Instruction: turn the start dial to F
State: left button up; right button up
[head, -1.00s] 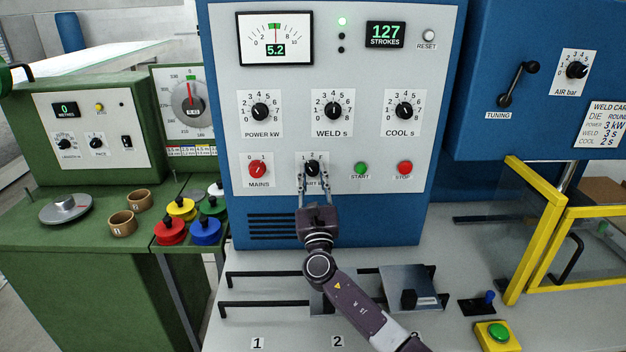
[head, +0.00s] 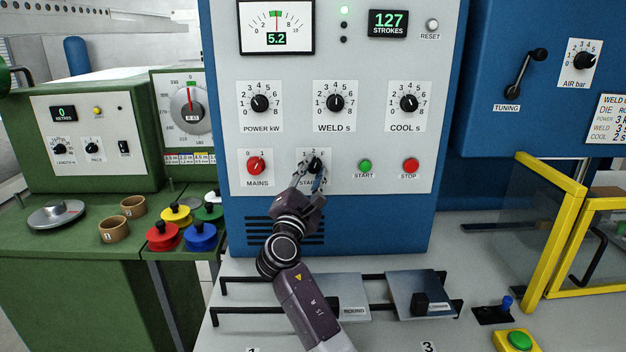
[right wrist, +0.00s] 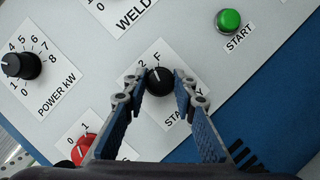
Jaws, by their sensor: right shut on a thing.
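The start dial (head: 315,165) is a small black knob on a white label, low on the grey front of the blue cabinet. It also shows in the right wrist view (right wrist: 159,82), with 2 and F printed above it. Its pointer is near the 2 and F marks; I cannot tell exactly which it meets. My right gripper (head: 310,181) is shut on the dial, one finger on each side, and is tilted to the right in the head view. The fingers hide part of the label. My left gripper is not in view.
The red mains knob (head: 256,166) is close left of the dial. The green start button (head: 365,166) and red stop button (head: 410,165) are to its right. Below, metal plates (head: 416,284) lie on rails. A yellow-framed guard (head: 555,231) stands at right.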

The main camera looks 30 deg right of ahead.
jog(key=shift+m+g+b, duration=0.5)
jog(key=shift+m+g, duration=0.4)
jog(key=shift+m, duration=1.5)
jog(key=o, duration=1.2)
jog(key=shift+c, duration=0.2)
jog(key=shift+r, duration=0.1)
jog(key=v, duration=1.2)
